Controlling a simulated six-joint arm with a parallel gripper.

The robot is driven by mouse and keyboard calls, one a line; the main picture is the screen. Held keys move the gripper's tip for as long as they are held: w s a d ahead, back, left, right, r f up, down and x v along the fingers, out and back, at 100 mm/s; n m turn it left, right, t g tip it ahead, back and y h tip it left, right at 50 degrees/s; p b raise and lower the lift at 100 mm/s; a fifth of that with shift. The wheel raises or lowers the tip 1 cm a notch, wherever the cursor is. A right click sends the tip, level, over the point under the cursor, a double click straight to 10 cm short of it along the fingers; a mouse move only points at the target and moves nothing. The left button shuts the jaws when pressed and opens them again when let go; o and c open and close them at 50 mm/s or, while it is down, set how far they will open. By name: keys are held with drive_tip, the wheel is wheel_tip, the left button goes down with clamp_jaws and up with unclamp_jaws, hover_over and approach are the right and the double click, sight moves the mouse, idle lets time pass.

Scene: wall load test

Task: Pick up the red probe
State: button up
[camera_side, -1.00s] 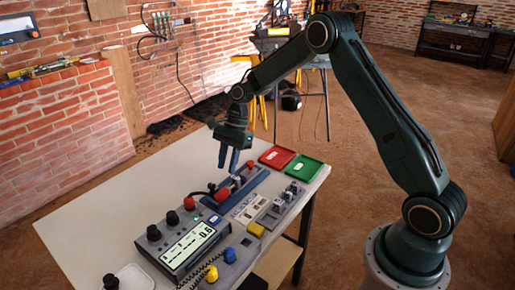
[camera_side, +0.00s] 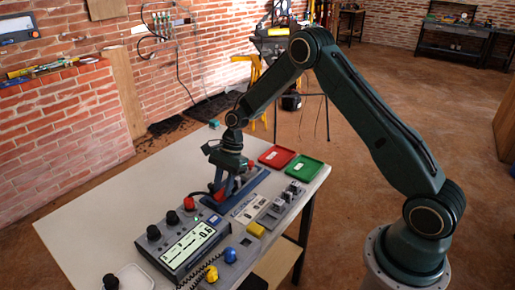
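The red probe (camera_side: 220,195) lies along a blue-grey holder (camera_side: 214,206) on the table, with its red near end showing. A red part (camera_side: 250,164) shows at the far end of the holder. My gripper (camera_side: 224,188) is low over the holder, pointing down at the probe. Its two fingers look spread, one on either side of the probe's middle. The fingers and palm hide much of the probe, and contact cannot be made out.
A meter (camera_side: 188,243) with a lit display and black knobs stands nearer the camera. A red tray (camera_side: 275,157) and a green tray (camera_side: 304,168) lie at the far right. A block of switches (camera_side: 280,205) sits right of the holder. The table's left side (camera_side: 105,215) is clear.

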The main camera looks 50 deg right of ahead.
drive_tip(key=shift+a+f, duration=0.2)
drive_tip(key=shift+f, duration=0.35)
clamp_jaws()
drive_tip(key=shift+r, duration=0.15)
wheel_tip(320, 180, up, 20)
idle(0.7)
idle(0.5)
